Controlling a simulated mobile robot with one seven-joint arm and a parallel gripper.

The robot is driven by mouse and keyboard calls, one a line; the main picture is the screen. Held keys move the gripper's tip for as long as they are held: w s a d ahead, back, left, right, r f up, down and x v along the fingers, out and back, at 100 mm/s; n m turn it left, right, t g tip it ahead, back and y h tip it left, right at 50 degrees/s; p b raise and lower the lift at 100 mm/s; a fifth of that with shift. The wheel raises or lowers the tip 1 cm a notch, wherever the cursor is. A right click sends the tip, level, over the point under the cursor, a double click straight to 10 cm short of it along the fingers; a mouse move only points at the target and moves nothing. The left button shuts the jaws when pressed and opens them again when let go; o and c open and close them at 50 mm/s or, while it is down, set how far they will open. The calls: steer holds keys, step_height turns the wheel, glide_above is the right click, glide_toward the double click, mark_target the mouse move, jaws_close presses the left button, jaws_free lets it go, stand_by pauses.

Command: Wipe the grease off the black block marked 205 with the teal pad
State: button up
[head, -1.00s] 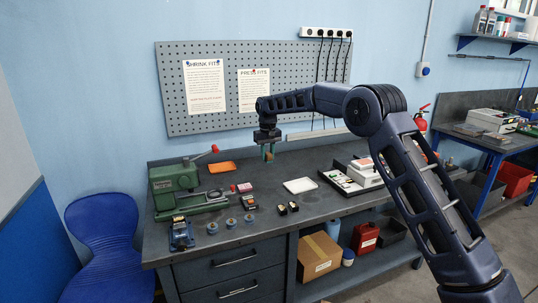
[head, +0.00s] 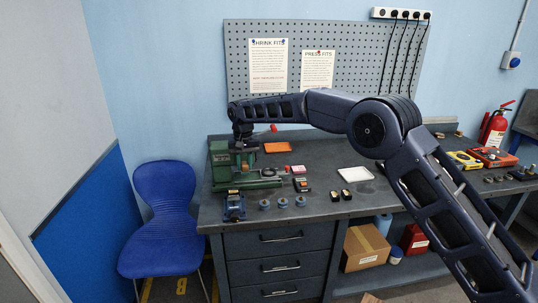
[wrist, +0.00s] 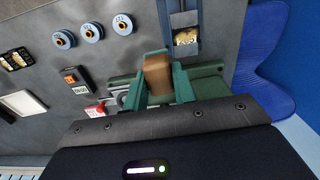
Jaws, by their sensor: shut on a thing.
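My gripper (wrist: 158,82) is shut on a piece with a brown face (wrist: 158,74); a teal edge shows at its far end. I cannot tell how much of the teal is pad and how much is finger. In the head view my gripper (head: 243,142) is above the green press at the bench's left, its tips hard to make out. A blue fixture (head: 234,207) stands at the front left; the wrist view shows a dark piece with a tan, smeared-looking patch (wrist: 187,38) in it. Two black blocks (head: 340,196) with pale marks stand farther right. I cannot read 205 on any block.
The green press (head: 247,184) stands behind the blue fixture. Several blue-grey round pieces (head: 282,203), a black-and-orange box (head: 302,184), a red-topped piece (head: 298,169), an orange tray (head: 278,148) and a white tray (head: 355,174) lie on the bench. A blue chair (head: 165,225) is at left.

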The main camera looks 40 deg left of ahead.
glide_above(234, 192)
steer(key=d, duration=0.1)
steer(key=s+f, duration=0.1)
steer(key=shift+s+f, duration=0.1)
steer(key=shift+f, duration=3.65)
steer(key=shift+w+a+f, duration=0.2)
steer(key=shift+w+a, duration=0.3)
steer(key=shift+w, duration=0.05)
steer(key=shift+c, duration=0.7)
steer(key=shift+w+a, duration=0.85)
steer(key=shift+w, duration=0.1)
steer(key=shift+s+r, duration=0.1)
steer(key=shift+r, duration=0.05)
steer(key=shift+s+d, duration=1.3)
steer(key=shift+s, duration=0.1)
steer(key=shift+s+f, duration=0.15)
steer(key=shift+f, duration=0.05)
steer(key=shift+w+a, duration=1.5)
steer(key=shift+w, duration=0.05)
steer(key=shift+s+d+r, duration=0.1)
steer(key=shift+s+d, duration=1.3)
steer(key=shift+s, duration=0.15)
step_height(234, 192, up, 8)
